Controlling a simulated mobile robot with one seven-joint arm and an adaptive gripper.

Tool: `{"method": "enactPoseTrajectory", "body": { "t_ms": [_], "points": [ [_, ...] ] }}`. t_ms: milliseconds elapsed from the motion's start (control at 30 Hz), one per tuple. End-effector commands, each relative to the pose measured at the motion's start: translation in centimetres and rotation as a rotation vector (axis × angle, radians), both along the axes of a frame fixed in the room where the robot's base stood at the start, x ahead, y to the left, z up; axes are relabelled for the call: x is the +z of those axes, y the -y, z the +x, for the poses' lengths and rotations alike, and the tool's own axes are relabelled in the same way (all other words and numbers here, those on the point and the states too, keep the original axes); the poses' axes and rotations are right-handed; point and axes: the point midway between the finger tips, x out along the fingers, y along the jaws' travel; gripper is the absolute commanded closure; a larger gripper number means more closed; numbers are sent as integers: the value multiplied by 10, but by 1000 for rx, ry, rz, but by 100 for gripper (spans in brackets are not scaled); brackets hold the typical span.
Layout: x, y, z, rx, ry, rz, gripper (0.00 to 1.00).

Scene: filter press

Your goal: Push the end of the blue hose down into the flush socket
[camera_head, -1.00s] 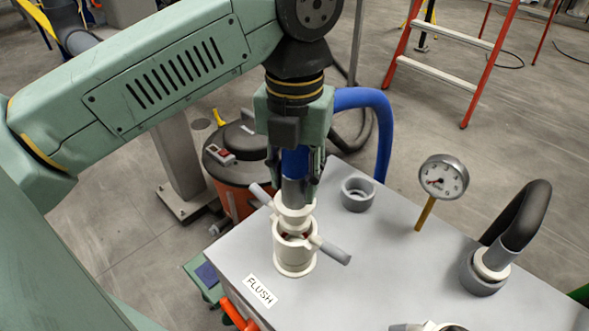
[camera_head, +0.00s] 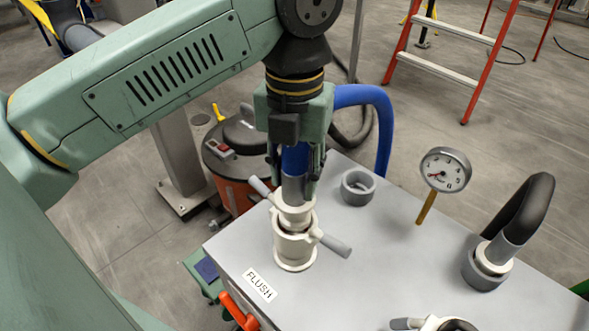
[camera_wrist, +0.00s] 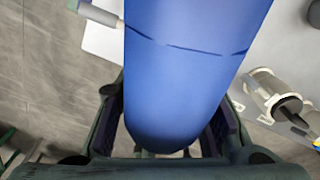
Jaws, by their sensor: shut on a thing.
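The blue hose (camera_head: 383,135) arches from behind the grey box top into my gripper (camera_head: 294,188), which is shut around its end. The grey end piece and white collar (camera_head: 295,211) of the hose point down at the white flush socket (camera_head: 294,247), beside the FLUSH label (camera_head: 260,285). The collar meets the socket's top, with no gap visible; how deep the end sits inside is hidden. Two grey-tipped levers (camera_head: 335,245) stick out from the socket. In the wrist view the blue hose (camera_wrist: 190,70) fills the middle between my fingers and hides the socket.
An empty grey ring socket (camera_head: 358,188) stands behind on the box top (camera_head: 370,260). A gauge (camera_head: 444,171) on a yellow stem and a black hose (camera_head: 522,210) in another socket stand to the right. An orange drum (camera_head: 233,185) and a red ladder (camera_head: 450,70) are on the floor behind.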

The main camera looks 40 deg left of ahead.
Motion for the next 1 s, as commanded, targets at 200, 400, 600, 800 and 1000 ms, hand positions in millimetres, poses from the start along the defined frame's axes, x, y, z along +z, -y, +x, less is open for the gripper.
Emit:
{"method": "enactPoseTrajectory", "body": {
  "t_ms": [200, 400, 600, 800, 1000],
  "points": [
    [-7, 0, 0, 0, 1, 0, 100],
    [-12, 0, 0, 0, 1, 0, 100],
    [-17, 0, 0, 0, 1, 0, 100],
    [-22, 0, 0, 0, 1, 0, 100],
    [-27, 0, 0, 0, 1, 0, 100]
  ]
}}
